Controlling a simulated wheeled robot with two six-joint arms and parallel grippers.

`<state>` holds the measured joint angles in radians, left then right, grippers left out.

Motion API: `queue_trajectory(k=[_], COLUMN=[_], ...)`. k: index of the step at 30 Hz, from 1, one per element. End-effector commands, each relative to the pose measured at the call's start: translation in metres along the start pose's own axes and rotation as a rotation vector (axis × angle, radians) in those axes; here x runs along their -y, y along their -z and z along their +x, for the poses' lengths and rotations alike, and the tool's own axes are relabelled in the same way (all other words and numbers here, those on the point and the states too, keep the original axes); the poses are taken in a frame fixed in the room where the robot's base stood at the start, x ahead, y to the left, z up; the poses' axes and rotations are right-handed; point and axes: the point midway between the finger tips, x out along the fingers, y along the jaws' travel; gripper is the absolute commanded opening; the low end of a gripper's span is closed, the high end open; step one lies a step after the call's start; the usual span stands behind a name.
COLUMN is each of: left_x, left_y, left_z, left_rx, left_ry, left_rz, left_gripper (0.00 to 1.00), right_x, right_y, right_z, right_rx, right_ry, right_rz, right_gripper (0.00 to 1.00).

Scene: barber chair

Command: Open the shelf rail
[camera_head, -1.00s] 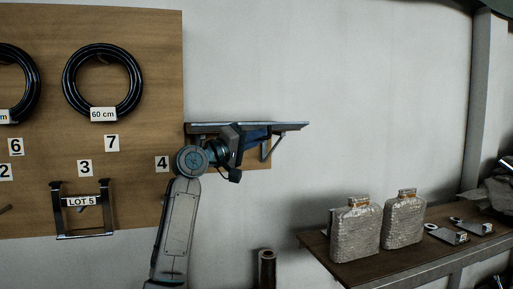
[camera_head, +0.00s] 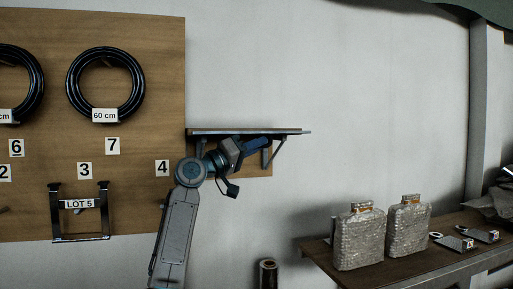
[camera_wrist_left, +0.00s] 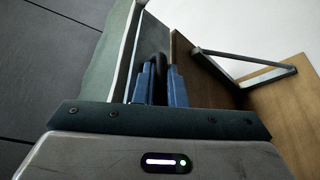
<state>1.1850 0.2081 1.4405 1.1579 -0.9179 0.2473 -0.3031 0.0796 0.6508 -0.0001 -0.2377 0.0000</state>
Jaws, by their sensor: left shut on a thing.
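The wall shelf (camera_head: 225,131) is a thin, dark, flat board on brackets, to the right of the wooden panel's upper part. In the left wrist view the shelf (camera_wrist_left: 151,40) runs away from the gripper with a pale edge strip. My left gripper (camera_head: 262,143) is just under the shelf's front edge. In the left wrist view its blue fingers (camera_wrist_left: 161,82) are shut on a dark curved piece (camera_wrist_left: 160,62), which looks like part of the shelf rail; the fingers hide much of it. My right gripper is not in view.
A wooden panel (camera_head: 130,150) with black hose coils (camera_head: 72,85) and a LOT 5 bracket (camera_head: 80,204) fills the left. A side table (camera_head: 405,262) at lower right bears two wrapped bottles (camera_head: 360,240) and metal pieces. The wall right of the shelf is bare.

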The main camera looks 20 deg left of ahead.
Motion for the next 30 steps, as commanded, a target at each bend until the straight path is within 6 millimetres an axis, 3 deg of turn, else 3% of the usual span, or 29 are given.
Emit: queue_trajectory(k=[2, 3, 4, 14, 30], left_x=[0.000, 0.000, 0.000, 0.001, 0.002], left_y=[0.000, 0.000, 0.000, 0.000, -0.002], left_z=[0.000, 0.000, 0.000, -0.004, -0.096], left_rx=[0.001, 0.001, 0.001, 0.000, 0.000], left_ry=[0.000, 0.000, 0.000, 0.001, 0.002], left_rz=[0.000, 0.000, 0.000, 0.000, 0.002], left_gripper=[0.00, 0.17, 0.20, 0.20, 0.20], right_x=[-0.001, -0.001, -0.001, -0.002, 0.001], right_y=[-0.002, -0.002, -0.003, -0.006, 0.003], right_z=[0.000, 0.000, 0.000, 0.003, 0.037], right_rx=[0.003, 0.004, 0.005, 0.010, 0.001], right_ry=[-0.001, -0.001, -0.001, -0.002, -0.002], right_rz=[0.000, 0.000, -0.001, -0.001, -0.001], right_gripper=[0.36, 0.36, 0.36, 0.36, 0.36])
